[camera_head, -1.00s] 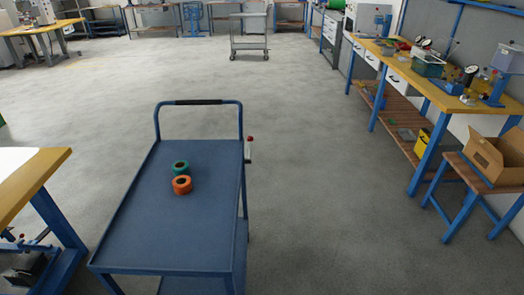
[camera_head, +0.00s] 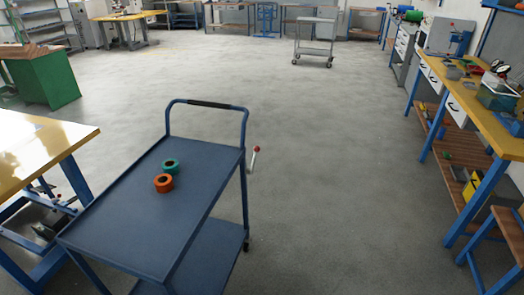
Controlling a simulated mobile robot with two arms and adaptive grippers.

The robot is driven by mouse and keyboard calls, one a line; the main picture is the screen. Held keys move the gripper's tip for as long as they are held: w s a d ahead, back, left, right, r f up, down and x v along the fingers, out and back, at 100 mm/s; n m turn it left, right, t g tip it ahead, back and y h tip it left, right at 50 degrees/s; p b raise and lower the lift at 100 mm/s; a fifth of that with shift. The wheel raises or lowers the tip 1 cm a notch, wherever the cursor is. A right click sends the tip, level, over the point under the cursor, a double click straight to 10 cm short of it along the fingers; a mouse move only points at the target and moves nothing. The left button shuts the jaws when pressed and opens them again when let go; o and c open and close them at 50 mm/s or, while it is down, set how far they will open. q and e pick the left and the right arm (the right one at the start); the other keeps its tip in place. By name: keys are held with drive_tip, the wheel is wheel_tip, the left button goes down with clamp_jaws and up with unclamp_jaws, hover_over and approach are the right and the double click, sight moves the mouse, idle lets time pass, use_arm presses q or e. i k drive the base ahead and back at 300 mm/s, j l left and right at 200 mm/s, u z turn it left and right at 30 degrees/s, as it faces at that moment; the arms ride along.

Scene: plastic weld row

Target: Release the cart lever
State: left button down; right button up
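The blue cart (camera_head: 190,217) stands ahead of me, left of the middle of the view, with its black-gripped push handle (camera_head: 207,104) at the far end. The cart lever (camera_head: 253,159) is a pale bar with a red knob on top. It is at the right side of the cart near the handle end, tilted slightly to the right. A green roll (camera_head: 170,167) and an orange roll (camera_head: 164,183) rest on the cart's top shelf. Neither of my grippers is in view.
A yellow-topped workbench (camera_head: 38,150) is close on the left of the cart. A long workbench (camera_head: 480,115) with tools lines the right side, with a blue-legged stool (camera_head: 490,240) at lower right. A grey cart (camera_head: 315,50) stands far back. The floor right of the blue cart is clear.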

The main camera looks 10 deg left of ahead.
sight(257, 148)
drive_tip(key=i+l+u, duration=0.25)
drive_tip(key=i+l, duration=0.15)
drive_tip(key=i, duration=0.3)
drive_tip(key=i+l+u, duration=0.2)
drive_tip(key=i+l, duration=0.35)
drive_tip(key=i+u, duration=0.1)
drive_tip(key=i, duration=0.7)
